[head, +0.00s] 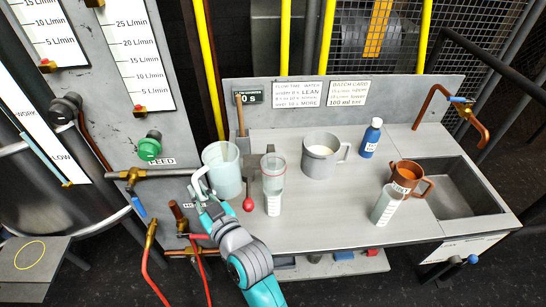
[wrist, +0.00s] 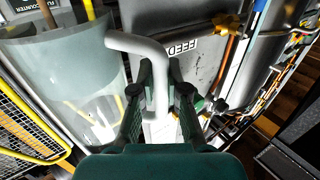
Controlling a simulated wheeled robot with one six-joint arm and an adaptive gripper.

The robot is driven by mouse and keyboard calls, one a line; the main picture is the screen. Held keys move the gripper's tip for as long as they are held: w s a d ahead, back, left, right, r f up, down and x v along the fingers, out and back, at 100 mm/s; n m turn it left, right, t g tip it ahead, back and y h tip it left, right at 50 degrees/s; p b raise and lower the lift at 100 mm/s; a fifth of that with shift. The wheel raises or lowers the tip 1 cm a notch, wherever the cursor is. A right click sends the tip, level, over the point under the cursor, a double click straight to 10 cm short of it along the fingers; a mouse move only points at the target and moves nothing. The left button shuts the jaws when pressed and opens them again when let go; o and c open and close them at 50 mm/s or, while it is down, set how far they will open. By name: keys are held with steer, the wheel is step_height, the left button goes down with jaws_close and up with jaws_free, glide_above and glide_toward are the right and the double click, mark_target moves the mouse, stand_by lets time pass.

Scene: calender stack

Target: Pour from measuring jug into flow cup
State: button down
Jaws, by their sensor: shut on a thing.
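The measuring jug (head: 224,172) is a pale, translucent cup with a white handle at its left. It looks about upright at the left end of the bench; I cannot tell whether it touches the bench or what it holds. My gripper (head: 204,207) is shut on the handle. In the wrist view the fingers (wrist: 160,80) close around the handle, with the jug (wrist: 65,85) at the left.
A grey pot (head: 320,160) with pale contents stands right of the flow cup. Pipes and a green knob (head: 149,148) are at the left.

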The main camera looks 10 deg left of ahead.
mark_target(213, 168)
steer(key=shift+d+r+m, duration=0.1)
steer(key=shift+r+m, duration=0.05)
steer(key=shift+m, duration=0.15)
steer(key=shift+w+d+r+m+y, duration=0.2)
steer(key=shift+d+m+y, duration=0.1)
steer(key=shift+m, duration=0.4)
steer(key=d+r+m, duration=0.1)
steer(key=m, duration=0.1)
steer(key=w+d+r+m+t, duration=0.1)
steer(key=r, duration=0.1)
steer(key=w+d+r+m+t, duration=0.1)
steer(key=m, duration=0.1)
steer(key=shift+r+m+y, duration=0.3)
steer(key=shift+r, duration=0.05)
steer(key=shift+d+r+m+t, duration=0.25)
steer(key=shift+r+m+t, duration=0.15)
steer(key=shift+r+m, duration=0.2)
steer(key=shift+w+d+r+m, duration=0.15)
steer(key=shift+d+r+m, duration=0.05)
steer(key=shift+r+m, duration=0.3)
steer(key=shift+w+d+r+m+t, duration=0.15)
steer(key=shift+m+t, duration=0.15)
steer(key=shift+m, duration=0.25)
steer(key=shift+d+m+t, duration=0.1)
steer(key=shift+m+t, duration=0.2)
steer(key=shift+m, duration=0.25)
